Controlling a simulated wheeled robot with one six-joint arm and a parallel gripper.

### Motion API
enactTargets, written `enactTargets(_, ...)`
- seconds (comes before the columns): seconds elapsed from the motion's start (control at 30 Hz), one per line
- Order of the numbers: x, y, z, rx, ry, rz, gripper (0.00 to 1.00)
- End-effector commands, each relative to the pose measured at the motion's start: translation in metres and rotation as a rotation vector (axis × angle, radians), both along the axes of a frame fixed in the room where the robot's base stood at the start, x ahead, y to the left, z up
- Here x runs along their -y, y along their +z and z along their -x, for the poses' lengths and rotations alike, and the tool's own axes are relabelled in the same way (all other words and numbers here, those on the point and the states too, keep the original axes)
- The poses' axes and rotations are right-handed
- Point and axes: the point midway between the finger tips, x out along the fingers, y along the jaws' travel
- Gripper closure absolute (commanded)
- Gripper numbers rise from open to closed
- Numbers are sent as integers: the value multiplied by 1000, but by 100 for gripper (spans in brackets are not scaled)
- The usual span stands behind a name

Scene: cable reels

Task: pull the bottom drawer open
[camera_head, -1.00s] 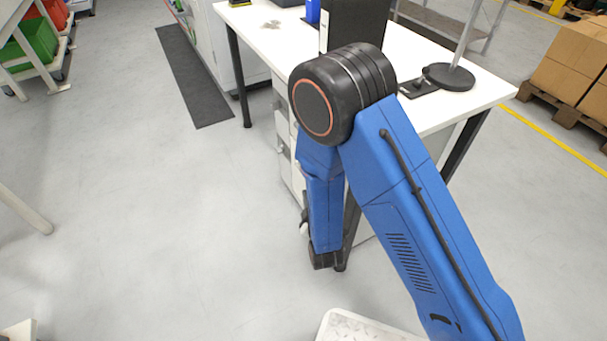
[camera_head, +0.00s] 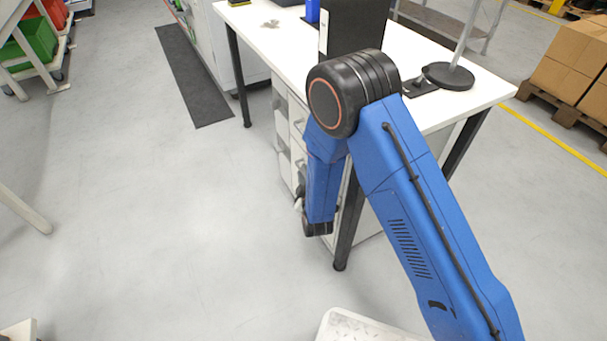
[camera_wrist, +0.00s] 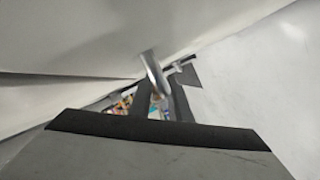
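The drawer cabinet (camera_head: 300,116) stands under the white table, with drawer fronts and grey handles facing left. My arm covers its lower part in the head view, so the bottom drawer is largely hidden. In the wrist view a pale front panel (camera_wrist: 70,50) fills the upper left. A silver bar handle (camera_wrist: 152,70) stands out ahead of my gripper (camera_wrist: 161,84). Its two dark fingers are apart, with the near end of the handle at or between their tips. I cannot tell whether they touch it. Small coloured patches show between the fingers, too small to identify.
The table (camera_head: 262,40) has a black leg (camera_head: 347,225) close behind my forearm and wrist. A lamp base (camera_head: 448,77) and a dark panel stand on top. A dark floor mat (camera_head: 192,72) lies at the back left. The grey floor left of the cabinet is clear.

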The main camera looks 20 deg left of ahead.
Motion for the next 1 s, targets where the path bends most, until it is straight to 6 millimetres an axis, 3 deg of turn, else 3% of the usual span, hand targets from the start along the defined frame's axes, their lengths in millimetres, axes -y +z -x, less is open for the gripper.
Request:
enactTargets(0.1,0,0,0,0,0,0,85)
enactTargets(0.17,0,0,0,0,0,0,100)
enactTargets(0.57,-7,0,8,0,2,-1,100)
enactTargets(0.77,-28,0,33,0,5,0,100)
enactTargets(1.0,-69,0,81,1,6,-2,100)
